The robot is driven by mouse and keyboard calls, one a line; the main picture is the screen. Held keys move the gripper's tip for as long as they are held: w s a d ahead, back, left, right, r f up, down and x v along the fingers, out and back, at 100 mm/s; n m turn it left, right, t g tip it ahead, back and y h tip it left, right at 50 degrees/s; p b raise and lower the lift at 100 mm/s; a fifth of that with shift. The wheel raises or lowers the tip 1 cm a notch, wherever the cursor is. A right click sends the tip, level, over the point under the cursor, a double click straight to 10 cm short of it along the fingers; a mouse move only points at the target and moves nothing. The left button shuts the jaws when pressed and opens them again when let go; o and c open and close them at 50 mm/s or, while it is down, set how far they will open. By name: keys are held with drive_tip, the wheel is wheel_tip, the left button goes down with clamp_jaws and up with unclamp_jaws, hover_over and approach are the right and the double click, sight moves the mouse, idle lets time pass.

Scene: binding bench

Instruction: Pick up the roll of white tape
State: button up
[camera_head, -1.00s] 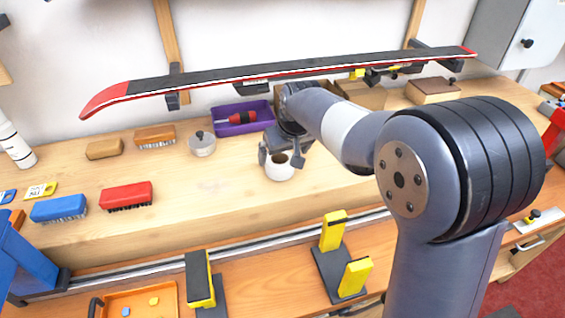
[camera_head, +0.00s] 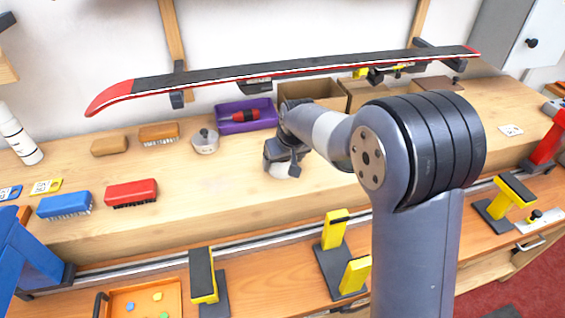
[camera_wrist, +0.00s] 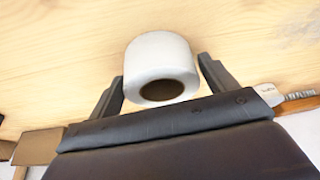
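The roll of white tape (camera_wrist: 160,58) stands on the wooden bench, with its dark round core showing in the wrist view. In the head view the roll (camera_head: 281,170) is mostly hidden behind my gripper (camera_head: 283,165). My gripper is open in the wrist view (camera_wrist: 160,82), with one finger on each side of the roll. A gap shows between the roll and each finger. The fingers are not closed on it.
A silver-grey lidded pot (camera_head: 205,142) and a purple tray (camera_head: 244,127) with a red tool stand left of and behind my gripper. Brushes (camera_head: 131,192) lie further left. A ski (camera_head: 290,68) hangs above the bench. Cardboard boxes (camera_head: 310,92) stand behind.

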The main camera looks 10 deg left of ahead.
drive_tip(key=c, duration=0.6)
drive_tip(key=shift+c, duration=0.2)
drive_tip(key=shift+r, duration=0.15)
